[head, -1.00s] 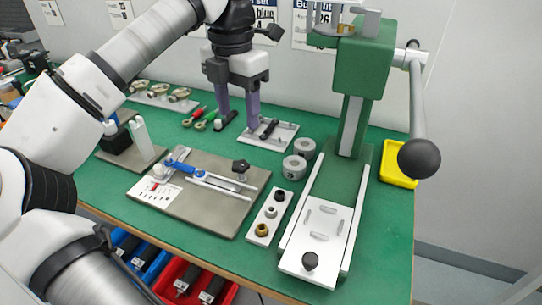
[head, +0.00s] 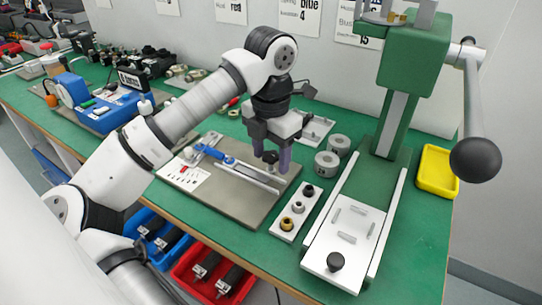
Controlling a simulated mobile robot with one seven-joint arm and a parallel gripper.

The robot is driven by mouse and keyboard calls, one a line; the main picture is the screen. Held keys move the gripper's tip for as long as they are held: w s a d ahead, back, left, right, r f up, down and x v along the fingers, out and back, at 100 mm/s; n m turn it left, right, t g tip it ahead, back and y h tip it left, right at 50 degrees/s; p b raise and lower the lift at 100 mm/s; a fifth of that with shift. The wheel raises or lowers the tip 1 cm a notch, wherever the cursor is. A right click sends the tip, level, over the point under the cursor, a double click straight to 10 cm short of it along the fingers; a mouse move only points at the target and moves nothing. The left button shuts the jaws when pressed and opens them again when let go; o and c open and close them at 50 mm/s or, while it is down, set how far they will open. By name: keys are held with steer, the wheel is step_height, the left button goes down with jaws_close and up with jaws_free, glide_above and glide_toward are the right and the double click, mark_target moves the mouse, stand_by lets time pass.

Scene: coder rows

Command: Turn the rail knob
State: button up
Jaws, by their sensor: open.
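The rail knob (head: 269,157) is a small black knob at the right end of the rail fixture, a grey base plate (head: 240,200) with a silver rail (head: 247,177) and a blue lever (head: 212,154). My gripper (head: 271,164) points down at the knob, with its purple fingers open. One finger is on each side of the knob in this view, and the fingers partly hide it. I cannot tell whether they touch it.
A white strip with several fittings (head: 295,214) and two grey cylinders (head: 327,163) are right of the plate. The green press (head: 413,62) with its ball-ended handle (head: 474,158) stands further right. A yellow tray (head: 437,171) is beside it.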

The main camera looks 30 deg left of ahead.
mark_target(271, 154)
steer(key=shift+f, duration=0.4)
steer(key=shift+c, duration=0.4)
steer(key=c, duration=0.9)
steer(key=shift+f+n+b, duration=0.1)
steer(key=shift+n+b, duration=0.2)
steer(key=shift+b, duration=0.15)
steer(key=o, duration=1)
steer(key=shift+r, duration=0.2)
step_height(271, 154, up, 14)
steer(key=shift+f+p, duration=0.15)
steer(key=shift+p, duration=0.65)
